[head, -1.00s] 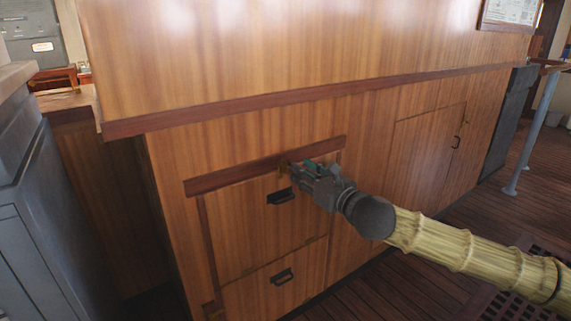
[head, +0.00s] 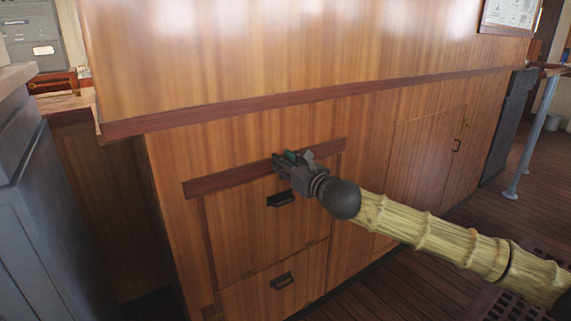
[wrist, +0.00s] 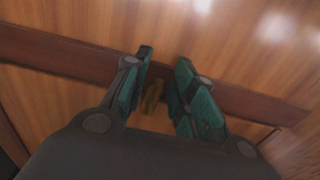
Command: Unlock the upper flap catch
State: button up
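The upper flap (head: 240,232) is a wooden panel with a black handle (head: 281,199), set below a dark red-brown strip (head: 225,180). It looks closed. A small brass catch (wrist: 152,97) shows in the wrist view at the strip's lower edge, between my gripper's fingers and nearer the left one. I cannot tell whether it touches either finger. My gripper (wrist: 164,58) is open, with teal finger pads on both sides of the catch. In the head view my gripper (head: 286,160) is at the strip and hides the catch.
A lower flap (head: 248,300) with its own black handle (head: 282,281) lies below. A cabinet door (head: 425,160) is to the right. A wooden ledge (head: 350,88) runs above the panel. A grey console (head: 45,220) stands at the left. Open plank floor lies at the right.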

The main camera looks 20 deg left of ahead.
grip_shut()
jog(key=shift+n, duration=0.4)
jog(key=shift+s+a+f+n+b, duration=0.2)
jog(key=shift+s+f+n, duration=0.1)
jog(key=shift+n, duration=2.55)
jog(key=shift+s+a+f+n+b, duration=0.15)
jog(key=shift+f+n, duration=0.15)
jog(key=shift+n, duration=2.6)
jog(key=shift+s+a+f+n+b, duration=0.2)
jog(key=shift+s+f+n, duration=0.1)
jog(key=shift+n, duration=2.55)
grip_release()
